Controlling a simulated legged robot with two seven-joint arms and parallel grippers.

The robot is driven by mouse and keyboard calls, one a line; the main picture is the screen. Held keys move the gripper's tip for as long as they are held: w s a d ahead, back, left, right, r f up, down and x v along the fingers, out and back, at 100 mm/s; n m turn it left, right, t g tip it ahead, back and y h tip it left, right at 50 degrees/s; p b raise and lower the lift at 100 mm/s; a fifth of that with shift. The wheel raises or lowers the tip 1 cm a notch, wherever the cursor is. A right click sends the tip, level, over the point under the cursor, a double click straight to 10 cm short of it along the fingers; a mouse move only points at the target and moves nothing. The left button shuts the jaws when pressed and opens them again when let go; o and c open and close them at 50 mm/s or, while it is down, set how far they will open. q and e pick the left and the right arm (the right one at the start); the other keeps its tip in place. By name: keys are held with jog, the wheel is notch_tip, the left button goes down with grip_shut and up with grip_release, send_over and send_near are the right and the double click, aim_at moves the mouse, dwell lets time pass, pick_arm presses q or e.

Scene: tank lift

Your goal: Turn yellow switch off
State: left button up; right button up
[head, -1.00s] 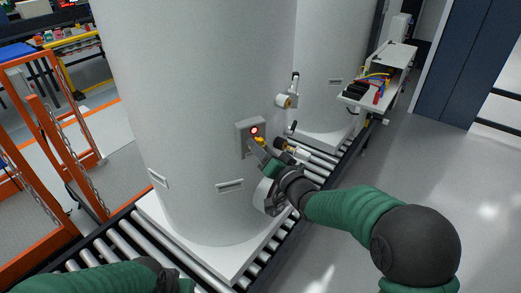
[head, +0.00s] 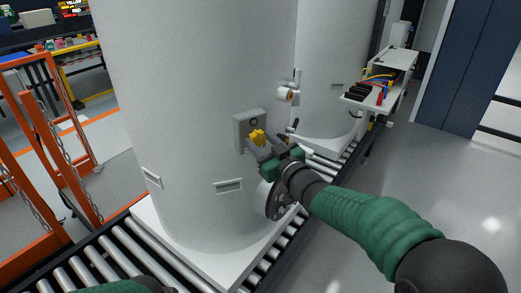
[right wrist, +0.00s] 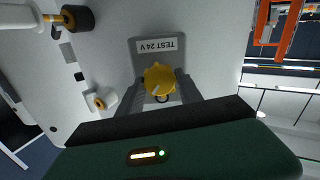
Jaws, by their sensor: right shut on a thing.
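The yellow switch (head: 257,136) is a knob on a grey box (head: 241,131) fixed to the white tank (head: 190,100). In the right wrist view the yellow knob (right wrist: 159,79) sits between my fingers, below a "TEST 24 V" label (right wrist: 160,44). My right gripper (head: 262,145) is shut on the knob. The round lamp (head: 254,122) above the knob looks dark. Of my left arm only a green and black part shows at the bottom left of the head view; its gripper is out of view.
A roller conveyor (head: 115,250) carries the tank on a white base. A second tank (head: 335,80) stands behind. A pipe fitting (head: 287,95) juts out right of the box. An orange frame with chains (head: 45,150) stands at left. The floor at right is clear.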

jog(key=n+b, duration=0.4)
jog(key=n, duration=0.1)
jog(key=shift+f, duration=0.4)
jog(key=shift+n+b, duration=0.75)
jog(key=shift+n, duration=0.35)
jog(key=o, duration=1.4)
jog(key=shift+r, duration=0.2)
jog(key=shift+c, duration=0.2)
jog(key=v, duration=1.6)
jog(key=shift+s+d, duration=0.2)
jog(key=shift+s, duration=0.15)
